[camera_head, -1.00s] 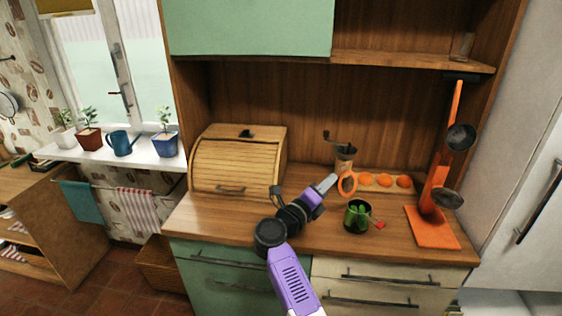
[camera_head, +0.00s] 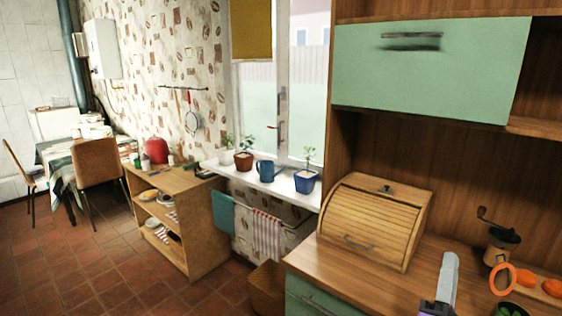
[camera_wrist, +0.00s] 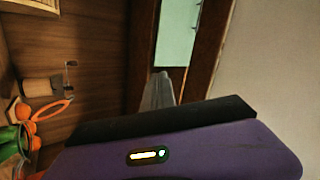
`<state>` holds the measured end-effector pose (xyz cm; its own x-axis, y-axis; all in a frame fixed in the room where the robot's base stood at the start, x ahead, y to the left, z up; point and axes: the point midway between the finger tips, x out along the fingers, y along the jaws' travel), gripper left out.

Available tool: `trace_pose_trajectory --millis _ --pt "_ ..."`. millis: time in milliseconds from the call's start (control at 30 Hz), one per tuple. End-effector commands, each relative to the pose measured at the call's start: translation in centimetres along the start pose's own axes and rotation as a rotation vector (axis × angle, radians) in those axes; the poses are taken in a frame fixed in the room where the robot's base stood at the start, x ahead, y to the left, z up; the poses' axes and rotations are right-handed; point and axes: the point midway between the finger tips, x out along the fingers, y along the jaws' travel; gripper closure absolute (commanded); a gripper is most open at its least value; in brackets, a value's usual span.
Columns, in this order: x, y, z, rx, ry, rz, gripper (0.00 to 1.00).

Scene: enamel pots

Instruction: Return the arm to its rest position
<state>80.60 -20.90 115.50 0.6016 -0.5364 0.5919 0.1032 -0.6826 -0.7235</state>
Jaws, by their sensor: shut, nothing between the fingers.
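My gripper (camera_head: 449,268) shows at the bottom of the head view, over the counter and in front of the bread box. Its grey fingers are together and empty, pointing up in the picture. In the wrist view the gripper (camera_wrist: 161,88) is also shut, with nothing between the fingers. Most of my arm is outside the head view.
The wooden bread box (camera_head: 375,222) stands behind my gripper. To the right are a coffee grinder (camera_head: 501,240), an orange ring (camera_head: 503,280) and a green mug (camera_head: 507,311), cut off below. The green cabinet (camera_head: 430,75) hangs above. Floor (camera_head: 110,270) at left is open.

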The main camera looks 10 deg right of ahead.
Motion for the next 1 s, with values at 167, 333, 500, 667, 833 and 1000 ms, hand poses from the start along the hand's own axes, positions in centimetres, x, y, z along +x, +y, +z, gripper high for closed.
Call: trace_pose_trajectory --millis 167,333,500,667,833,1000 --pt "-7.5 -1.9 0.7 -0.212 -0.215 -0.079 1.0" --pt "-14.3 -3.3 0.5 -0.391 -0.403 -0.139 1.0" --pt "-20.9 -4.4 -0.6 -0.549 -0.581 -0.184 1.0" --pt "-26.5 -5.4 -2.4 -0.676 -0.739 -0.214 1.0" --pt "-31.7 -6.5 -5.2 -0.781 -0.897 -0.232 1.0" --pt "-35.8 -7.5 -8.2 -0.841 -1.029 -0.228 1.0"
